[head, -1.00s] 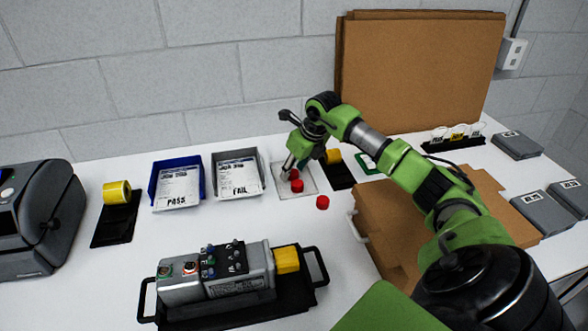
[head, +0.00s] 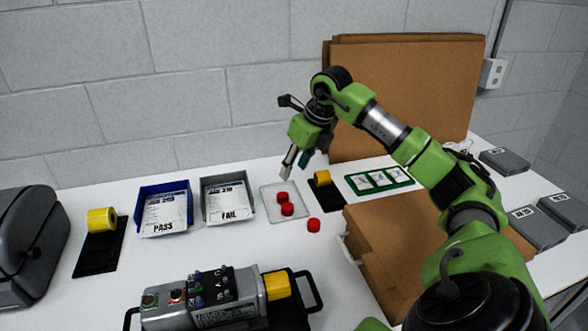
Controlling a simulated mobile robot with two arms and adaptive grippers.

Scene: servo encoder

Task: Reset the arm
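My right arm comes in from the lower right. Its gripper (head: 297,160) is raised above the back of the table, over the clear tray (head: 270,209). The fingers point down and look apart, with nothing seen between them. Two red caps (head: 287,209) lie in the clear tray below the gripper. A third red cap (head: 313,225) lies on the table just right of the tray. My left gripper is not in the head view.
A blue PASS bin (head: 141,201) and a grey FAIL bin (head: 206,188) stand left of the tray. A servo unit (head: 205,306) sits on a black tray in front. Cardboard sheets (head: 410,80) lean at the wall. A cardboard box (head: 390,265) lies under my arm.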

